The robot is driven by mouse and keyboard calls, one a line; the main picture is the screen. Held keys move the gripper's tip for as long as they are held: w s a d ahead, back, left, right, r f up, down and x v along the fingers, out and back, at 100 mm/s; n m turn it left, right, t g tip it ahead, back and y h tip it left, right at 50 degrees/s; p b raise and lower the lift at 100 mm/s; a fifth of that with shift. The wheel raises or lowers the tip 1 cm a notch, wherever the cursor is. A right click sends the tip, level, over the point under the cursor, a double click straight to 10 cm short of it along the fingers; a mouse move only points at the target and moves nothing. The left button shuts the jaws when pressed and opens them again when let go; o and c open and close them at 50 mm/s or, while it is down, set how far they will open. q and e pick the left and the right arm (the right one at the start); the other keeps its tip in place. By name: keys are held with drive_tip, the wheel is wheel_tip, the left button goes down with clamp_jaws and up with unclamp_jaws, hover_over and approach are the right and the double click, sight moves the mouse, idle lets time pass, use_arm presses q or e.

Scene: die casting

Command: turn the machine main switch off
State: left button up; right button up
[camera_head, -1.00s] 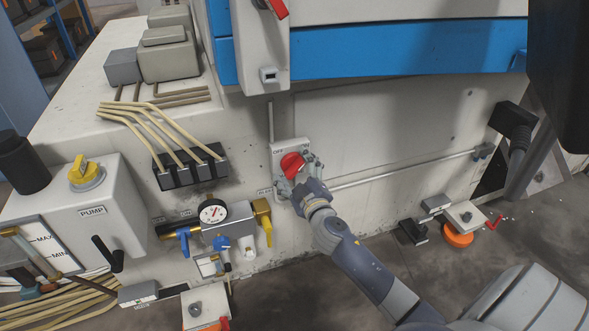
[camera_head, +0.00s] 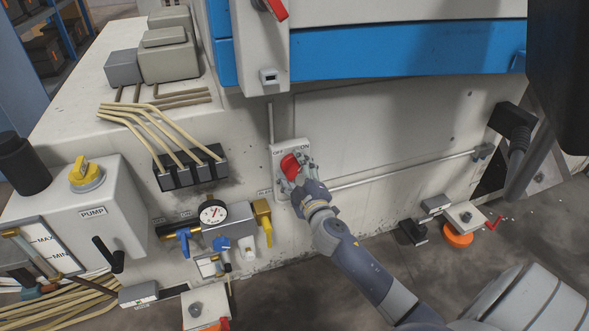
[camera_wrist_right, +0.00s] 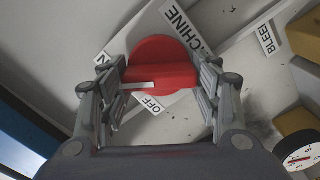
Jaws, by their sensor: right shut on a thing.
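The main switch is a red rotary knob (camera_head: 289,163) on a pale plate (camera_head: 280,149) low on the machine's front. OFF is printed at the plate's upper left and ON at its upper right. My right gripper (camera_head: 296,170) is shut on the red knob, its fingers along the knob's sides. In the right wrist view the knob (camera_wrist_right: 163,52) sits between the two fingers, with a white mark on its grip bar. The OFF label (camera_wrist_right: 153,104) shows just beside it; ON is partly hidden by a finger. I cannot tell exactly where the mark points. My left gripper is not in view.
A pressure gauge (camera_head: 213,212) and valves with blue and yellow handles (camera_head: 263,221) stand left of the switch. A pump box (camera_head: 110,205) with a yellow knob is farther left. A pipe (camera_head: 400,172) runs right along the wall. A red lever (camera_head: 277,9) hangs above.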

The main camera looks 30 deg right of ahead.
drive_tip(key=shift+a+n, duration=0.1)
drive_tip(key=shift+n, duration=0.8)
drive_tip(key=n+p, duration=0.1)
drive_tip(key=n, duration=0.2)
drive_tip(key=shift+f+n, duration=0.1)
drive_tip(key=shift+n, duration=0.7)
drive_tip(key=n, duration=0.3)
drive_tip(key=shift+f+n, duration=0.1)
drive_tip(key=shift+n, duration=0.2)
drive_tip(key=n+p, duration=0.1)
drive_tip(key=n, duration=0.2)
drive_tip(key=shift+f, duration=0.1)
drive_tip(key=shift+f+n+p, duration=0.1)
drive_tip(key=shift+n+p, duration=0.25)
drive_tip(key=shift+n, duration=1.25)
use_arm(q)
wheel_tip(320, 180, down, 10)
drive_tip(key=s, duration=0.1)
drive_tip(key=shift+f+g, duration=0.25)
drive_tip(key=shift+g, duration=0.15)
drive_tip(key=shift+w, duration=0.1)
